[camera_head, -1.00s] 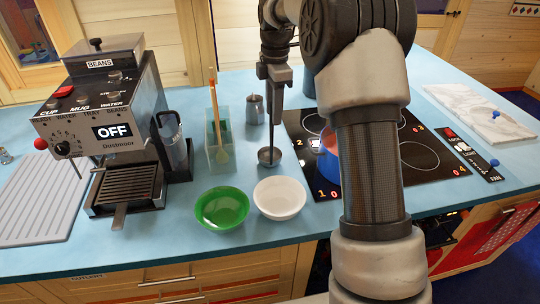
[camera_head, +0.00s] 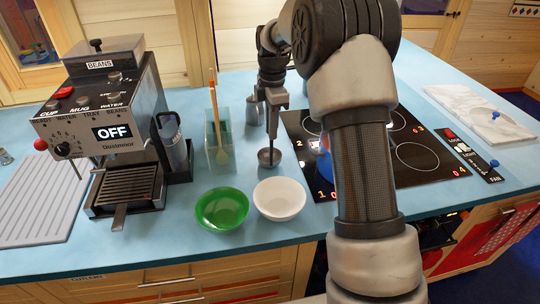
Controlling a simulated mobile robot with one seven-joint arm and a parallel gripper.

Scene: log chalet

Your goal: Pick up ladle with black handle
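The ladle (camera_head: 269,157) stands upright on the blue counter, with its metal bowl at the bottom beside the stove. Its thin dark handle rises into my gripper (camera_head: 271,104), which hides the upper part. My gripper points down over the handle, at its upper part. The fingers overlap the handle in this view, so I cannot tell whether they are open or shut around it.
A white bowl (camera_head: 280,199) and a green bowl (camera_head: 222,208) stand in front. A clear container (camera_head: 218,143) with a wooden utensil is left of the ladle. A small metal jug (camera_head: 254,110) stands behind. The black stove (camera_head: 416,159) is right; a coffee machine (camera_head: 103,118) is left.

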